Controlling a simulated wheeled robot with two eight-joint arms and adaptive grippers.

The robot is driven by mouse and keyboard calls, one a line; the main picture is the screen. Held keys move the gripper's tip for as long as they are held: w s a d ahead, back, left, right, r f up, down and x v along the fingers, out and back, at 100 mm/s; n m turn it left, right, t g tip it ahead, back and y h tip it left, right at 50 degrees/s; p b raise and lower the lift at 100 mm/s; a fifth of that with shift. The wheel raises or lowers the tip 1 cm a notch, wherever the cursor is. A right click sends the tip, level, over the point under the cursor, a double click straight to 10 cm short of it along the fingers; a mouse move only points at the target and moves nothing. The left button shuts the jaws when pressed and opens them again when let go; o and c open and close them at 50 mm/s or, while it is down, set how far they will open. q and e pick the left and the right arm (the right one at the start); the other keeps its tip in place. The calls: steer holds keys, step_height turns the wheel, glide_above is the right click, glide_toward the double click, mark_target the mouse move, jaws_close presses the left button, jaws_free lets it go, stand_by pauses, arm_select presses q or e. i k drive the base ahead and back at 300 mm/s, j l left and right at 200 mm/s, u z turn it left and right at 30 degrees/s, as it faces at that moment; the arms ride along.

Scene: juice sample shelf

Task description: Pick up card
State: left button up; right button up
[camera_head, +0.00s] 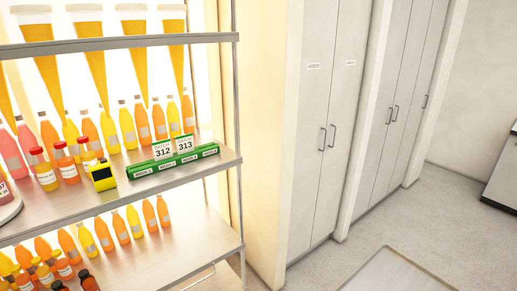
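Two white cards stand upright on the middle shelf, in or on a long green holder (174,170). The left card (163,151) reads 312 and the right card (185,144) reads 313, each with smaller print above the number. The holder lies near the shelf's front edge and has several small white labels along its front. The cards' lower edges meet the holder; how deep they sit cannot be told. Neither of my grippers is in view.
The metal shelf (200,177) also carries a yellow device (102,176) with a dark screen left of the holder, red-capped bottles (68,163), and rows of juice bottles behind. Tall tubes hang through the upper shelf (140,42). Cabinets (325,120) stand right; floor between is open.

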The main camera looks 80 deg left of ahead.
mark_target(185, 143)
steer(key=j+u, duration=0.1)
steer(key=u, duration=3.1)
